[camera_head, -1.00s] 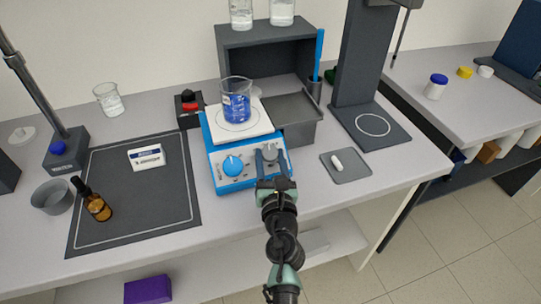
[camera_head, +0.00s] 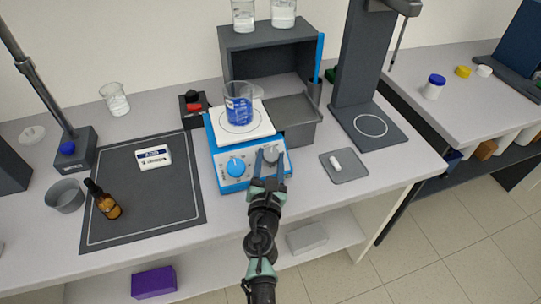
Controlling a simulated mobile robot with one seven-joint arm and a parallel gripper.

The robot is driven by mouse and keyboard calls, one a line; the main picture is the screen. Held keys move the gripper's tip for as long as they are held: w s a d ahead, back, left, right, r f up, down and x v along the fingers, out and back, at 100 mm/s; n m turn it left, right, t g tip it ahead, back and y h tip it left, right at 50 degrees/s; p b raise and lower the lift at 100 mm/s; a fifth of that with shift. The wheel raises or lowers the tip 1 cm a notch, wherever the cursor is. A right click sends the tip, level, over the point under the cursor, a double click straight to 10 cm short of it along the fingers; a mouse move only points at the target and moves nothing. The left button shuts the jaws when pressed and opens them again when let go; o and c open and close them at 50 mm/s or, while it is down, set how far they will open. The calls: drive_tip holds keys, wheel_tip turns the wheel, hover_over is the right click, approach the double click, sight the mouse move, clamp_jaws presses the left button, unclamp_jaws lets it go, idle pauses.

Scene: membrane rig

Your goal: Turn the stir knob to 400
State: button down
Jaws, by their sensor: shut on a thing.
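A blue stirring hotplate (camera_head: 228,175) with a white top plate (camera_head: 259,127) stands in the middle of the bench. Its front panel has a blue knob (camera_head: 235,166) on the left and a grey knob (camera_head: 270,154) on the right. My gripper (camera_head: 269,160) reaches up from below and is shut on the grey right-hand knob, one finger on each side. The fingers partly cover the knob and its dial marks, so I cannot read its setting. A beaker of blue liquid (camera_head: 238,105) stands on the top plate.
A dark mat (camera_head: 150,215) with a white labelled box (camera_head: 152,157) and a brown dropper bottle (camera_head: 104,200) lies left. A grey box (camera_head: 300,110) is close behind right. A small tray (camera_head: 350,172) with a white piece is right. A red-buttoned switch (camera_head: 194,107) stands behind left.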

drive_tip(key=shift+a+r+h, duration=0.1)
drive_tip(key=shift+h, duration=0.2)
drive_tip(key=m+h+p, duration=0.1)
drive_tip(key=m+g+h+p, duration=0.1)
drive_tip(key=m+p, duration=0.1)
drive_tip(key=shift+a+r+m+h, duration=0.15)
drive_tip(key=shift+a+m+h, duration=0.1)
drive_tip(key=shift+m+h, duration=0.15)
drive_tip(key=m+g+h, duration=0.1)
drive_tip(key=m, duration=0.1)
drive_tip(key=m+g+h, duration=0.2)
drive_tip(key=shift+w+a, duration=0.15)
drive_tip(key=m+g+h+b, duration=0.1)
drive_tip(key=m+g, duration=0.1)
drive_tip(key=m+g+b, duration=0.1)
drive_tip(key=m+g, duration=0.1)
drive_tip(key=m, duration=0.1)
drive_tip(key=shift+w+a+h, duration=0.1)
drive_tip(key=shift+w+h, duration=0.1)
drive_tip(key=shift+h, duration=0.2)
drive_tip(key=m+g+b, duration=0.2)
drive_tip(key=b, duration=0.1)
drive_tip(key=shift+w+m+g, duration=0.1)
drive_tip(key=shift+m+g, duration=0.2)
drive_tip(key=shift+g, duration=0.1)
drive_tip(key=shift+r+m+g+b, duration=0.1)
drive_tip(key=shift+m+g+b, duration=0.35)
drive_tip(key=shift+b, duration=0.2)
drive_tip(key=shift+r, duration=0.1)
